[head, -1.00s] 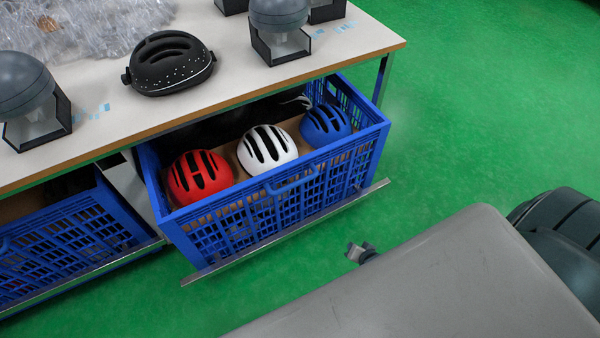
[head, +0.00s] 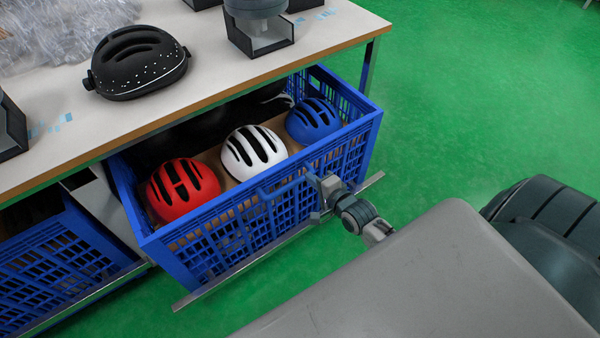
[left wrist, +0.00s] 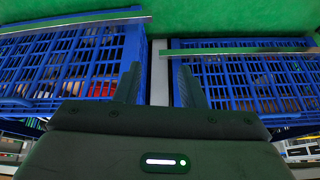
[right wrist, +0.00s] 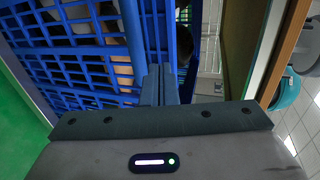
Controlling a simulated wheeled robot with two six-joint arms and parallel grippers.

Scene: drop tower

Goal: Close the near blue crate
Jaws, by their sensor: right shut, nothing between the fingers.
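The blue crate (head: 205,250) holding a red, a white and a blue helmet is pulled out from under the table in the head view. Its slatted wall also shows close up in the right wrist view (right wrist: 85,42). My right gripper (head: 318,198) is shut and empty, at the right part of the crate's front; I cannot tell if it touches. Its fingers are together in the right wrist view (right wrist: 160,84). My left gripper (left wrist: 158,85) is open and empty in the left wrist view, facing the gap between two blue crates. The head view does not show it.
Another blue crate (head: 65,260) sits under the table at left. The table (head: 330,45) carries a black helmet (head: 137,64), plastic wrap (head: 50,30) and grey domed stands. A metal rail (head: 270,250) runs along the crate's front. Green floor is open at right.

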